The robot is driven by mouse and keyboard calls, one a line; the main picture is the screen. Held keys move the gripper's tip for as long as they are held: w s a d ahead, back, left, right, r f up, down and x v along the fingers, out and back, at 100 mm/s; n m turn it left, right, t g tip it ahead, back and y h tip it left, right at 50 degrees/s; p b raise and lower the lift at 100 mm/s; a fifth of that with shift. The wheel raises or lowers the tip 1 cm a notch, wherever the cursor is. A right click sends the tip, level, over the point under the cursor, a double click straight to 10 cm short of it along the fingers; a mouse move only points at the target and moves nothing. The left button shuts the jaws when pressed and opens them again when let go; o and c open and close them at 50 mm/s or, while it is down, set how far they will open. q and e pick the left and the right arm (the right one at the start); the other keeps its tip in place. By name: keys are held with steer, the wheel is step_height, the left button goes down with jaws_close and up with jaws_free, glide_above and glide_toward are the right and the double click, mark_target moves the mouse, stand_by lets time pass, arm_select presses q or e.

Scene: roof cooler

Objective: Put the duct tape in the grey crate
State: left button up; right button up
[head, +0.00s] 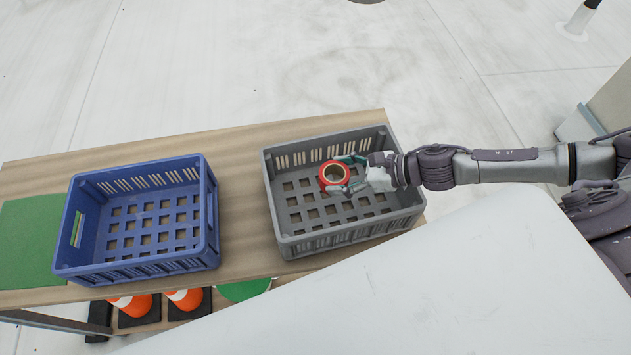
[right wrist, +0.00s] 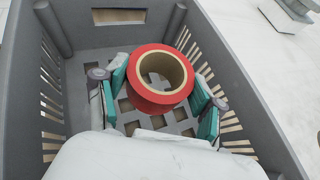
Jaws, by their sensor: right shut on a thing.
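The duct tape (head: 325,182) is a red roll with a tan inner ring. In the head view it is over the inside of the grey crate (head: 340,238), near its middle. My right gripper (head: 350,174) reaches in from the right and is shut on the tape. In the right wrist view the tape (right wrist: 158,101) sits between the green finger pads, with the slotted floor of the grey crate (right wrist: 248,95) below it. I cannot tell exactly how high it is above the floor. My left gripper is not in view.
A blue crate (head: 140,272), empty, stands left of the grey one on the wooden table (head: 240,205). A green mat (head: 30,240) lies at the far left. Orange cones (head: 135,305) are below the table. A white surface (head: 400,300) fills the lower right.

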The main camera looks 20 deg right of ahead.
steer(key=p, duration=0.1)
glide_above(314, 196)
step_height(314, 196, down, 3)
steer(key=shift+d+f, duration=0.1)
steer(key=shift+f, duration=0.25)
step_height(314, 196, down, 4)
steer(key=shift+r+p, duration=0.1)
steer(key=shift+p, duration=0.2)
steer(key=shift+f, duration=0.2)
steer(key=o, duration=1.3)
steer(key=shift+o, duration=0.2)
steer(key=shift+r, duration=0.15)
